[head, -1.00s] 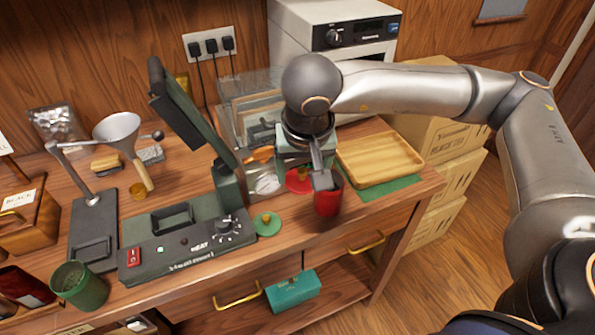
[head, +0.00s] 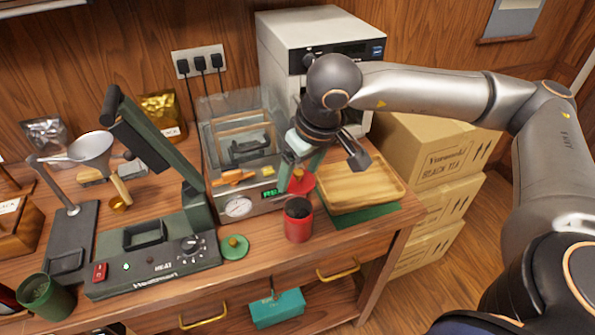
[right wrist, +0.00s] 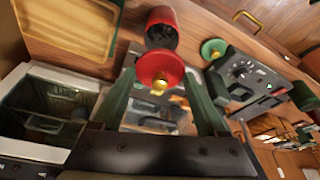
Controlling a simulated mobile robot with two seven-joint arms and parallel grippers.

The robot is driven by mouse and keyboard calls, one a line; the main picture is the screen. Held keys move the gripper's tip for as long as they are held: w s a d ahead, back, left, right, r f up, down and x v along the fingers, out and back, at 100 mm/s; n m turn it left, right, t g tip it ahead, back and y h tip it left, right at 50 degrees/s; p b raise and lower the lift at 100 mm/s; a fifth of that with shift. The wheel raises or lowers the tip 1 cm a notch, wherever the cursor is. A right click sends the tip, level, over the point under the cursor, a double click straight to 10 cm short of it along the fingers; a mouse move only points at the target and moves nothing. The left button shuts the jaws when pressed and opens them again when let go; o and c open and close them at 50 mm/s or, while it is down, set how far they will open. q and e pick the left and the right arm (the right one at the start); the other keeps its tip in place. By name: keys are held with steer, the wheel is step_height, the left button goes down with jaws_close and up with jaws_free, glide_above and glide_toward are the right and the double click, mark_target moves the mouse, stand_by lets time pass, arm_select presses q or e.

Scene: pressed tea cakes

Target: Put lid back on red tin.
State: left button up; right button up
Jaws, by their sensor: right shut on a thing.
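The red tin (head: 298,222) stands uncovered near the front edge of the counter, with dark contents showing at its top. It also shows in the right wrist view (right wrist: 161,16). The red lid (head: 302,187), with a gold knob, is just behind the tin. In the right wrist view the lid (right wrist: 158,66) sits between my green fingertips, knob towards the camera. My right gripper (right wrist: 160,84) is shut on the lid. I cannot tell whether the lid touches the counter. My left gripper is not in view.
A wooden tray (head: 362,184) on a green mat (head: 372,214) lies right of the tin. A green press (head: 150,262) and a green lid (head: 234,247) are to the left. A clear-topped box with a dial (head: 238,207) stands behind. A green tin (head: 45,297) is far left.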

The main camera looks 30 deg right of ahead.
steer(key=shift+f+b, duration=1.85)
steer(key=shift+f, duration=0.95)
steer(key=shift+f+b, duration=0.45)
steer(key=shift+b, duration=0.05)
steer(key=shift+b, duration=0.5)
steer(key=shift+f+b, duration=0.15)
steer(key=shift+b, duration=0.55)
stand_by(0.4)
steer(key=o, duration=1.2)
steer(key=shift+o, duration=0.2)
